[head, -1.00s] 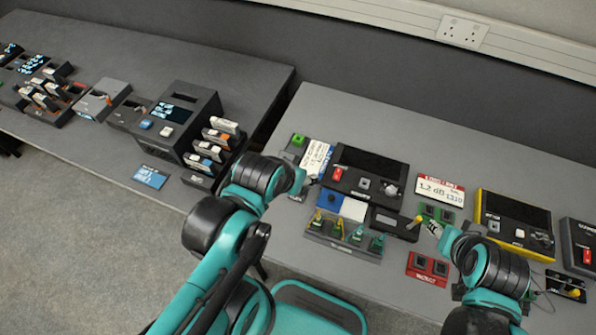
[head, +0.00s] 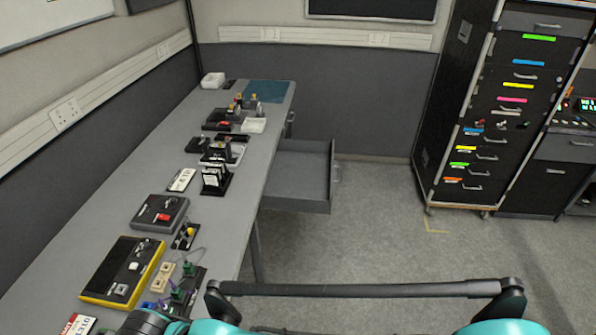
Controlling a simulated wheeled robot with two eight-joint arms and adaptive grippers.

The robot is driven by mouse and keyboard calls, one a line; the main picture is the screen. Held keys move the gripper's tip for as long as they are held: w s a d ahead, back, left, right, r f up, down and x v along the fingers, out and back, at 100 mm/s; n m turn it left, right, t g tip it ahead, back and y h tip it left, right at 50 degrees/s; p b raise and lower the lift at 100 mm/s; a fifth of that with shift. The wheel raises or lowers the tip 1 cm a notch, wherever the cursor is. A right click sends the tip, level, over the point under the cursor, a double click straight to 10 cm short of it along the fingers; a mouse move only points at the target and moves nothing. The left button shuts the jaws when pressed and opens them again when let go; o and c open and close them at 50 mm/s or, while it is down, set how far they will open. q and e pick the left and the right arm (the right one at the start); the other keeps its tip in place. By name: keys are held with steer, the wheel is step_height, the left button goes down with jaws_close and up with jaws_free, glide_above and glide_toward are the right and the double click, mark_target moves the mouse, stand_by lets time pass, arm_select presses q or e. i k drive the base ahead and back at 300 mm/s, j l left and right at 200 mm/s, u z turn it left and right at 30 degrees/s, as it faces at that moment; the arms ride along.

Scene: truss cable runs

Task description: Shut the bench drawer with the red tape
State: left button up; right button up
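A grey bench drawer (head: 296,183) stands pulled out from the right side of the long bench, past its middle. Its inside looks empty. Its front faces away to the right, with part of a handle showing at the edge. I cannot see any red tape on it from here. Neither of my grippers is in view; only teal and dark parts of my own body show along the bottom edge.
The bench (head: 222,215) runs along the left wall, carrying several devices, including a yellow-edged box (head: 123,270). A black cabinet (head: 500,105) with several colour-taped drawers stands at the back right. The floor (head: 380,215) between is clear.

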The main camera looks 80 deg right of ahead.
mark_target(300, 179)
steer(key=k+z, duration=0.15)
steer(key=k, duration=0.3)
steer(key=k+l+z, duration=0.15)
steer(key=k, duration=0.3)
steer(key=k+l+z, duration=0.1)
steer(key=k, duration=0.3)
steer(key=l+z, duration=0.1)
steer(key=z, duration=1.85)
steer(key=i+l+u, duration=0.15)
steer(key=i+u, duration=0.2)
steer(key=i+l+u, duration=0.25)
steer(key=u, duration=0.15)
steer(key=i+l+u, duration=0.35)
steer(key=i+l, duration=0.05)
